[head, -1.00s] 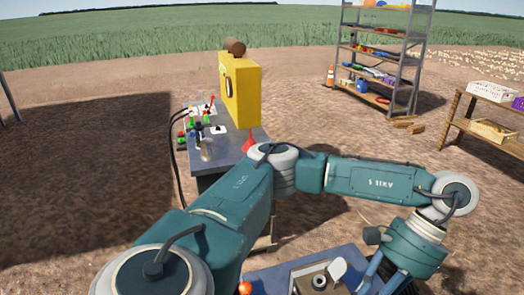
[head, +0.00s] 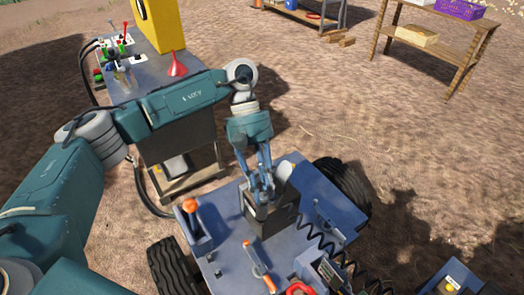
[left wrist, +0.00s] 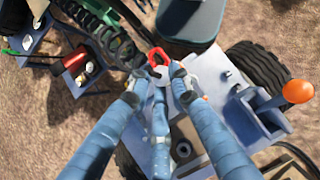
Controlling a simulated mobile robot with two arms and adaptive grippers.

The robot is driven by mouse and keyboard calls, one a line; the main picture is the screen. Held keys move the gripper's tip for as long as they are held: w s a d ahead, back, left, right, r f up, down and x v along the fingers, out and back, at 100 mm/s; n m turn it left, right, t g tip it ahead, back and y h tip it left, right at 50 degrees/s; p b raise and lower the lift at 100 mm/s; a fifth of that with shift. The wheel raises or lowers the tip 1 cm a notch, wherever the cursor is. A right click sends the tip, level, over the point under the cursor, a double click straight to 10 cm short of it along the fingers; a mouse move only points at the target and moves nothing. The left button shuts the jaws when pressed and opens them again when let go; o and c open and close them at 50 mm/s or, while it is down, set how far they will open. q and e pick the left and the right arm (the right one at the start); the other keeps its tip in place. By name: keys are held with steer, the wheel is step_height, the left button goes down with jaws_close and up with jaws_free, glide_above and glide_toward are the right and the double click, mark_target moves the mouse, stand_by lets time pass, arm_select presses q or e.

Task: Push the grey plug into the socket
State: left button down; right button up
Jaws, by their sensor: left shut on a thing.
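My left gripper (head: 262,188) reaches down onto the dark box (head: 268,220) on the blue cart top, its fingertips at the box's top. Its fingers are closed together around something small. That is probably the grey plug, but the fingers hide it in the head view. In the left wrist view the gripper's fingers (left wrist: 158,82) converge on a small pale grey piece. A light grey round flap (head: 286,176) stands up at the box's far right edge. The socket opening is hidden behind the fingers, so I cannot tell whether the plug is in it. My right gripper is not in view.
The blue cart top (head: 225,250) carries an orange-knobbed lever (head: 190,206), an orange-tipped handle (head: 259,262), a red ring (head: 300,288) and a black coiled cable (head: 340,262). A workbench (head: 150,75) with a red funnel (head: 176,65) stands behind.

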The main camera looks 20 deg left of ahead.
arm_select(q)
steer(key=w+a+f+n+t+b, duration=0.1)
steer(key=w+a+f+n+t, duration=0.15)
steer(key=w+n, duration=0.45)
steer(key=w+a+f+n+t+b, duration=0.2)
steer(key=w+n+t, duration=0.2)
steer(key=w+n, duration=0.25)
steer(key=w+a+f+n+t+b, duration=0.1)
steer(key=w+a+f+n+t, duration=0.1)
steer(key=w+n+t, duration=0.35)
steer(key=shift+n+g, duration=0.5)
steer(key=shift+g, duration=0.3)
steer(key=shift+w+a+f+b, duration=0.1)
steer(key=shift+w+f+b, duration=0.25)
steer(key=shift+f, duration=0.45)
steer(key=shift+w+d+f+b, duration=0.1)
steer(key=shift+w+f+b, duration=0.1)
steer(key=shift+f+b, duration=0.45)
steer(key=shift+w+a+f+b, duration=0.1)
steer(key=shift+w+f+b, duration=0.15)
steer(key=shift+f, duration=0.7)
steer(key=shift+t+y, duration=0.4)
steer(key=shift+y, duration=0.1)
steer(key=shift+f+b, duration=0.1)
steer(key=shift+b, duration=0.55)
